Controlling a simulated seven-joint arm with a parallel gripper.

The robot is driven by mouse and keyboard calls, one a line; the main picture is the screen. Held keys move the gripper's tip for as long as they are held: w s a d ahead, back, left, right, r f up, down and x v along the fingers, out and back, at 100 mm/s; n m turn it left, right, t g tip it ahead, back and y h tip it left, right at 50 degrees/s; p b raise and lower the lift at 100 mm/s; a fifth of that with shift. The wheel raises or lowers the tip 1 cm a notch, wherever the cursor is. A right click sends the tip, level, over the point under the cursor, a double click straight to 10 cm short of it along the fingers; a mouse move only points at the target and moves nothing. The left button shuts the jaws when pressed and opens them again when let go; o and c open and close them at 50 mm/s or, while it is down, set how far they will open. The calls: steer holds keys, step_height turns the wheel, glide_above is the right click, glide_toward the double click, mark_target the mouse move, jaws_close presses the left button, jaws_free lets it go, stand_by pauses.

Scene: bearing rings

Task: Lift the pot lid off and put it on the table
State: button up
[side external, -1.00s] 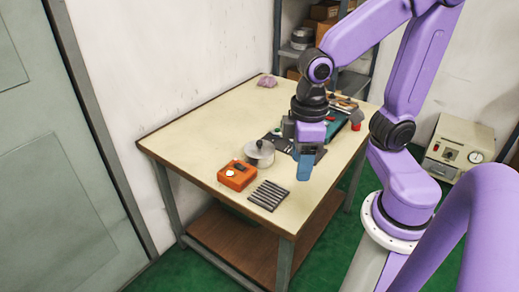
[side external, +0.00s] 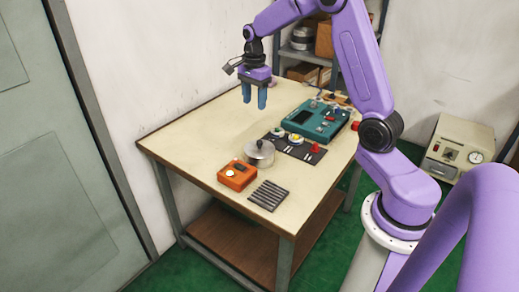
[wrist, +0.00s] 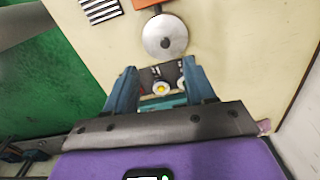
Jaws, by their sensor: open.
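The pot (side external: 259,158) stands on the table (side external: 200,135) with its round grey lid (side external: 259,148) on top, a dark knob in the lid's middle. In the wrist view the lid (wrist: 165,38) shows from above as a grey disc with its knob, beyond my fingertips. My gripper (side external: 254,106) is open and empty, raised above the far left part of the table, behind the pot and clear of it. Its two blue fingers also show in the wrist view (wrist: 160,85), spread apart with nothing between them.
An orange box (side external: 237,176) and a dark ribbed mat (side external: 268,195) lie in front of the pot. A dark mat (side external: 300,148) with small round parts and a teal device (side external: 320,120) are to its right. The table's left side is clear.

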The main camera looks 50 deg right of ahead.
steer(key=d+m, duration=0.2)
steer(key=d, duration=0.1)
glide_above(260, 141)
step_height(260, 141, down, 13)
steer(key=shift+w+a+r, duration=0.15)
steer(key=shift+f, duration=2.65)
jaws_close()
